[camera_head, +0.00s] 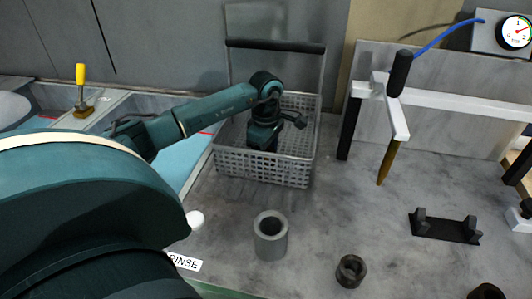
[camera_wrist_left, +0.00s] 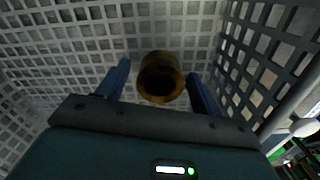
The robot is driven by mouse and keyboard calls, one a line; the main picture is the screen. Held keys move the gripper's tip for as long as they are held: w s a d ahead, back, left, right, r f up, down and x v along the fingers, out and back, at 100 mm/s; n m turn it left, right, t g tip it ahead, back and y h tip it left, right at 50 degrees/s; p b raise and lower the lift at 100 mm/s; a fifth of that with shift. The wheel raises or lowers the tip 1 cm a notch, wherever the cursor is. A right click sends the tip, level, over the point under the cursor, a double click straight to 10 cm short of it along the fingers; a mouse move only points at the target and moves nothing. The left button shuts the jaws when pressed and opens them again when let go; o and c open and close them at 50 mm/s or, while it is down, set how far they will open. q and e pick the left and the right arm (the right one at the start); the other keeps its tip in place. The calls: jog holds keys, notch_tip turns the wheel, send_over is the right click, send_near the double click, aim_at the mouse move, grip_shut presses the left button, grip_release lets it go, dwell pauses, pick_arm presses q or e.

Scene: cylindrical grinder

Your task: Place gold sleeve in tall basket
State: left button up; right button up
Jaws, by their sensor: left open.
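The gold sleeve (camera_wrist_left: 161,78) shows in the left wrist view, its round open end facing the camera. It is inside the grey mesh basket (camera_head: 263,168), which has a tall frame with a black handle bar. My left gripper (camera_wrist_left: 161,84) reaches down into the basket. Its two blue fingers are open on either side of the sleeve, with a gap visible at each side. I cannot tell whether the sleeve rests on the basket floor. In the head view my left wrist hides the sleeve. My right gripper is not in view.
A grey hollow cylinder (camera_head: 270,236) and a smaller dark ring (camera_head: 350,271) stand on the bench in front of the basket. A black cradle (camera_head: 445,227) and a white-framed fixture (camera_head: 455,104) are to the right. The basket's mesh walls surround my left gripper.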

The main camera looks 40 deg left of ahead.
pick_arm(q)
notch_tip(320, 180, up, 12)
jog(key=b, duration=0.1)
jog(key=shift+r, duration=0.15)
dwell(0.4)
jog(key=shift+s, duration=0.1)
dwell(0.4)
